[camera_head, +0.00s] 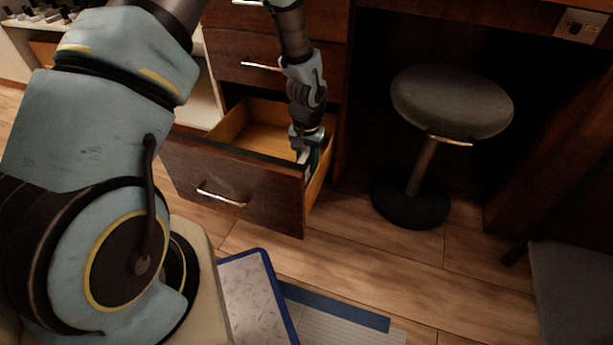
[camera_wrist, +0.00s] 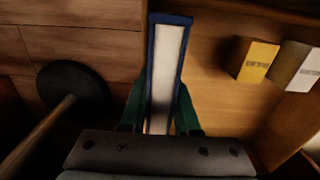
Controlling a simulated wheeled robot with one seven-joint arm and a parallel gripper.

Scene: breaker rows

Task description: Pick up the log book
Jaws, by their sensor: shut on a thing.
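The log book, a slim book with a blue cover and pale page edges (camera_wrist: 167,65), stands edge-on between the green fingers of my gripper (camera_wrist: 160,115) in the wrist view. The gripper is shut on it, one finger on each side. In the head view my gripper (camera_head: 311,152) reaches down into the right end of the open bottom drawer (camera_head: 232,187). There the book is mostly hidden by the gripper and drawer; I cannot tell whether it touches the drawer floor.
A round stool (camera_head: 451,102) stands right of the drawer. A blue-edged pale panel (camera_head: 252,290) is below the drawer in view. Wooden floor is bare between drawer and stool.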

